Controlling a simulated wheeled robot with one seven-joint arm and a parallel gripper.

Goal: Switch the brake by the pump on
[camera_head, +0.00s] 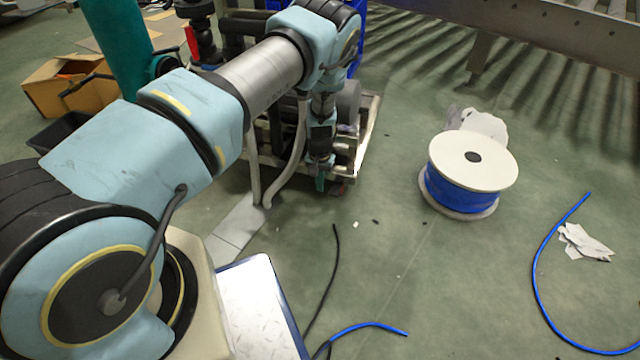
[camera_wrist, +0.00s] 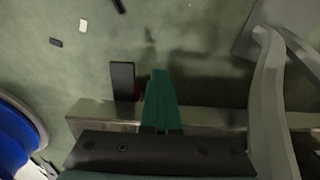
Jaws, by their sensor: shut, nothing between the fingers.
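The pump (camera_head: 347,103) appears to be the grey rounded machine on a pale metal frame, partly hidden behind my arm in the head view. My gripper (camera_head: 320,184) points down at the frame's front edge, and its teal fingers (camera_wrist: 161,88) are shut and empty in the wrist view. Just left of the fingers in the wrist view, a flat black plate (camera_wrist: 122,77) sticks out past the metal frame edge (camera_wrist: 90,112), with a bit of red beside it. It may be the brake pedal. I cannot tell whether the fingers touch it or how it is set.
A cable drum (camera_head: 465,182) with blue cable stands on the floor at right. Pale hoses (camera_head: 286,180) run down beside the frame to a grey floor plate (camera_head: 236,226). Loose blue cable (camera_head: 537,270) and paper scraps (camera_head: 583,243) lie at right. The floor between is mostly clear.

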